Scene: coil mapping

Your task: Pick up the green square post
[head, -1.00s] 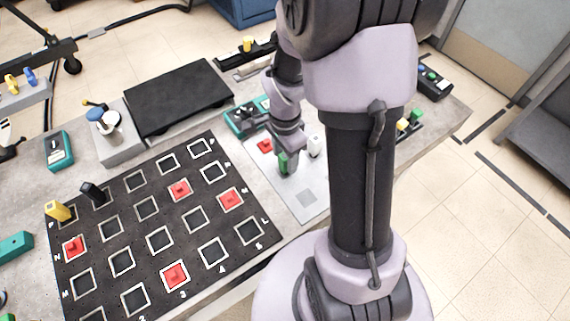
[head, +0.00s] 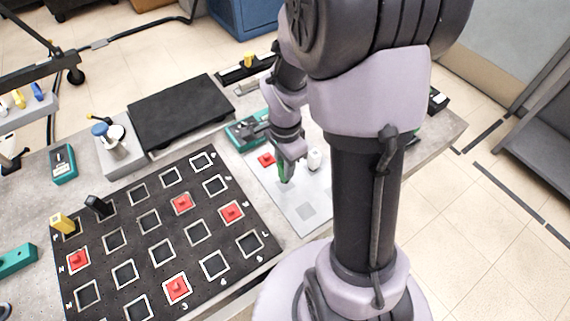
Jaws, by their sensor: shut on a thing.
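The green square post (head: 284,172) is at the tip of my gripper (head: 286,168), over the light grey plate (head: 307,222) right of the black grid board. My gripper points down and is shut on the post. Only a small part of the post shows between the jaws. I cannot tell whether its lower end touches the plate.
A red square piece (head: 266,160) and a white post (head: 314,160) stand close to my gripper on either side. The black grid board (head: 215,245) holds several red pieces, plus a yellow post (head: 62,222) and a black post (head: 97,206) at its left. A black flat platform (head: 180,110) lies behind.

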